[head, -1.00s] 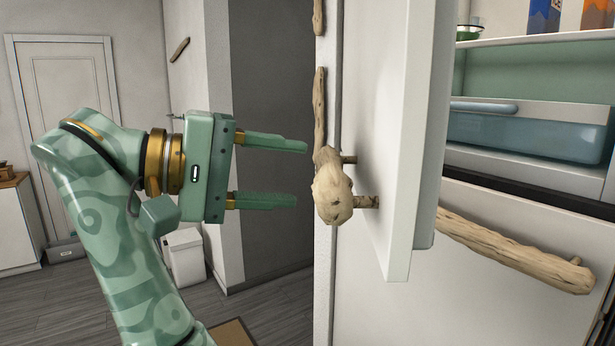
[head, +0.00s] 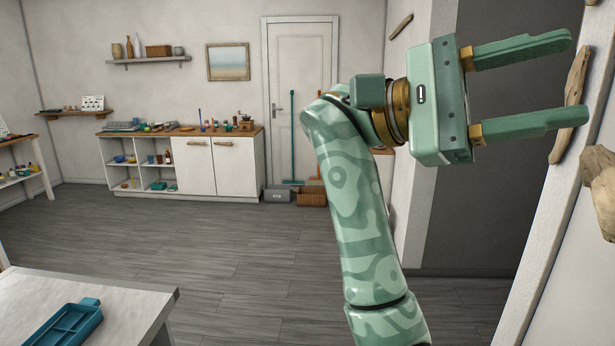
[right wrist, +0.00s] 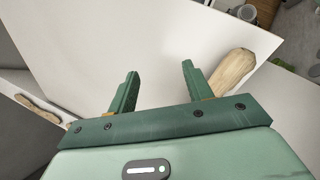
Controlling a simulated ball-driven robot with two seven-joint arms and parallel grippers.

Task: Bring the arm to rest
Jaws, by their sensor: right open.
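My right gripper (head: 575,78) is raised at the upper right of the head view, its two green fingers apart and nothing between them. It also shows open and empty in the right wrist view (right wrist: 158,85). A driftwood handle (head: 600,185) is at the right edge of the head view, below and to the right of the fingers. In the right wrist view a driftwood handle (right wrist: 232,70) lies just right of the fingers, beside and not between them, against a white panel (right wrist: 150,35). My left gripper is not in view.
A white table (head: 130,295) with a teal tray (head: 62,328) stands at the lower left. A white cabinet (head: 220,165) and a door (head: 300,100) are at the back wall. The grey floor (head: 220,240) between is clear.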

